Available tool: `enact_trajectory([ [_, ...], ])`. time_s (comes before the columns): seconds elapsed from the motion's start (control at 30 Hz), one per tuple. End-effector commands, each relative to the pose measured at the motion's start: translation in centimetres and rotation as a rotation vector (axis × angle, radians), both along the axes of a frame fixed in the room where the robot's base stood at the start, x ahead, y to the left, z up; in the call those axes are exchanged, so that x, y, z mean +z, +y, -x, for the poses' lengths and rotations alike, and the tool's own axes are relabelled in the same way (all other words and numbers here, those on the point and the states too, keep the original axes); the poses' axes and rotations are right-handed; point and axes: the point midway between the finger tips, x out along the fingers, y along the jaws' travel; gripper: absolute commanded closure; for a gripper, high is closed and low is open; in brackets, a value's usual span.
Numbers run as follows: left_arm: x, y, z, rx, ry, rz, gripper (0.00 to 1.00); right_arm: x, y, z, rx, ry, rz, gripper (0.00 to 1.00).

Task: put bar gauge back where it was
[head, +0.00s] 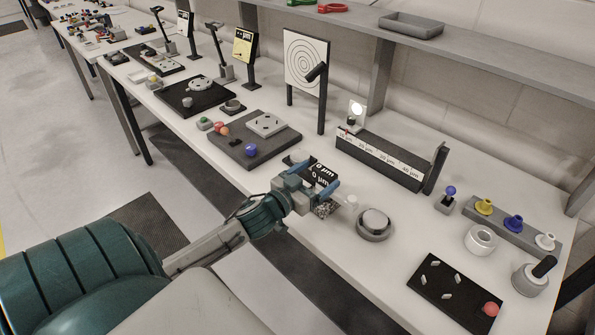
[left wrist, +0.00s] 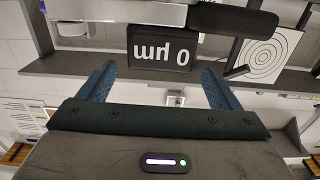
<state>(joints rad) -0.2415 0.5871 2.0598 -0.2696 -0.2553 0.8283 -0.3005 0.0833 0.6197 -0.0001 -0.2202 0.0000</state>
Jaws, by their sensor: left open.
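A small black block marked "0 µm" (head: 322,174) is at my left gripper over the front part of the bench; I take it as the bar gauge. My left gripper (head: 317,188) is open, with one blue finger on each side of the block. In the left wrist view the block (left wrist: 163,48) shows upside-down lettering, at and just beyond the fingertips of the gripper (left wrist: 158,72). Gaps show between block and fingers there. A long black rail with a white micrometre scale (head: 385,158) stands behind. I cannot tell whether the block touches the bench. My right gripper is not visible.
A round silver-topped knob (head: 374,223) stands right of the gripper. A dark board (head: 228,147) with small parts lies left. A target panel (head: 305,62) stands behind; it also shows in the left wrist view (left wrist: 265,58). A black plate (head: 455,292) lies front right.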

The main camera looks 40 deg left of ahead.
Motion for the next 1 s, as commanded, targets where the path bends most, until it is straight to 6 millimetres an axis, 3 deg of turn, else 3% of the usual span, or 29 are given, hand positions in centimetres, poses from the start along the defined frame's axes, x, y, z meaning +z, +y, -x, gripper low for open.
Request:
enact_trajectory([
  [0.5,-0.3,0.5,5.6,-0.001,0.005,-0.007,0.15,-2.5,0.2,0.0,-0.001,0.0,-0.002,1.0],
  [1.0,0.1,0.5,6.7,-0.002,-0.002,0.002,0.15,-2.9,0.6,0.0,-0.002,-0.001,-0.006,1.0],
])
